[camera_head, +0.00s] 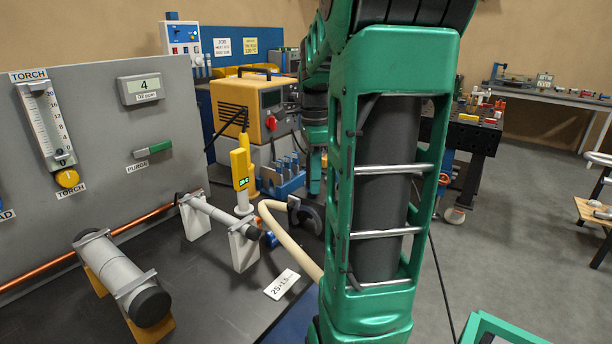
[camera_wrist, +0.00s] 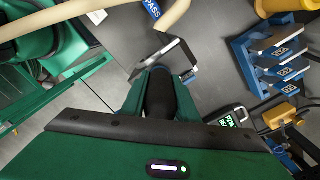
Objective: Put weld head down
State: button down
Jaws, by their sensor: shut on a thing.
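My gripper (camera_head: 314,188) points down beside the green arm link, partly hidden by it. In the wrist view its fingers (camera_wrist: 160,80) are shut on a dark part, which I take to be the weld head. In the head view the weld head (camera_head: 309,219) is a dark C-shaped piece just below the gripper, at the far end of the dark bench (camera_head: 215,318). In the wrist view a dark plate with a pale edge (camera_wrist: 176,56) shows just past the fingertips. I cannot tell whether the head touches the bench.
A beige hose (camera_head: 272,216) curves close to the head. Left of it, a pipe on white stands (camera_head: 240,247) and a yellow meter (camera_head: 241,168) stand close. A blue rack of grey plates (camera_head: 284,182) is behind. A larger grey tube (camera_head: 112,268) lies front left.

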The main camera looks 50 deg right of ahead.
jog(key=c, duration=1.4)
grip_release()
notch_tip(320, 180, up, 12)
jog(key=shift+r, duration=0.1)
